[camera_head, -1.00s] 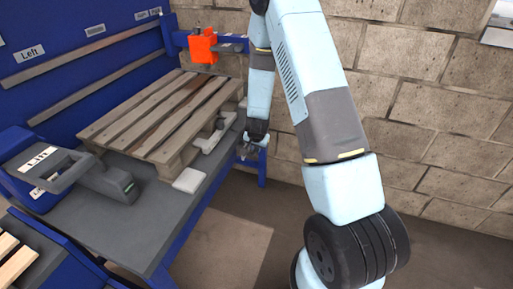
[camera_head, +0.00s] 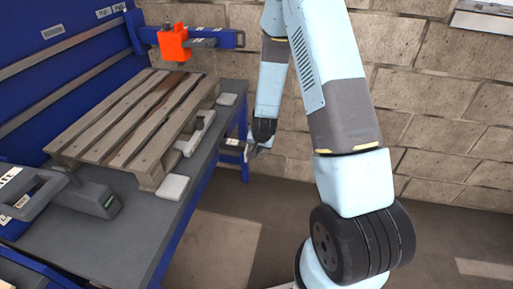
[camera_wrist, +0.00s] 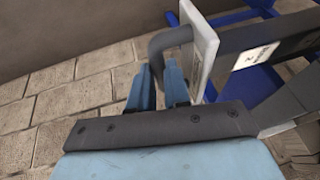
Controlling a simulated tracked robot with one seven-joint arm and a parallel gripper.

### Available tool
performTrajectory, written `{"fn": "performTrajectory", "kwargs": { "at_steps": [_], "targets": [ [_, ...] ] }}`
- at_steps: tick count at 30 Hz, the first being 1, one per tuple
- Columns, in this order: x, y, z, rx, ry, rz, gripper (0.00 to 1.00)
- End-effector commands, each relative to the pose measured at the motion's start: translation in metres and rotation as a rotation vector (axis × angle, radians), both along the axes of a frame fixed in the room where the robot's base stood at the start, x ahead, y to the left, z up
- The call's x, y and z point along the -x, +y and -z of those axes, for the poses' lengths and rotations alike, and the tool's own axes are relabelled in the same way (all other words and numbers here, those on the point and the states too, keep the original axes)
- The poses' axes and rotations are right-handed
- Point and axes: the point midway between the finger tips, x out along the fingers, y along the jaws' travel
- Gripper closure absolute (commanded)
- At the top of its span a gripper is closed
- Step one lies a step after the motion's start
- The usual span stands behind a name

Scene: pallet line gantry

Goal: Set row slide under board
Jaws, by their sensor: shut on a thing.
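My gripper (camera_head: 258,148) is just off the bench's right edge, beyond the pallet. In the wrist view its blue fingers (camera_wrist: 157,88) are shut on a grey curved handle (camera_wrist: 168,42). The handle joins a pale upright plate (camera_wrist: 205,50) on the end of a dark grey bar with a white label (camera_wrist: 255,57); this looks like the row slide. The wooden pallet (camera_head: 125,115) lies on the bench, with one darker brown board (camera_head: 168,82). How the slide sits under that board is hidden.
An orange block (camera_head: 174,42) sits on a blue arm behind the pallet. A grey handled tool (camera_head: 85,195) stands at the bench's front left. White pads (camera_head: 172,187) lie beside the pallet. A brick wall (camera_head: 430,90) stands behind; the floor (camera_head: 215,245) right of the bench is clear.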

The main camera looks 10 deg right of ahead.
Motion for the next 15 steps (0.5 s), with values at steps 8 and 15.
{"fn": "performTrajectory", "kwargs": {
  "at_steps": [8, 15],
  "targets": [
    [-0.0009, 0.0009, 0.0000, 0.001, -0.002, -0.001, 0.65],
    [-0.0009, 0.0016, -0.0001, 0.001, -0.002, -0.002, 0.58]
  ]
}}
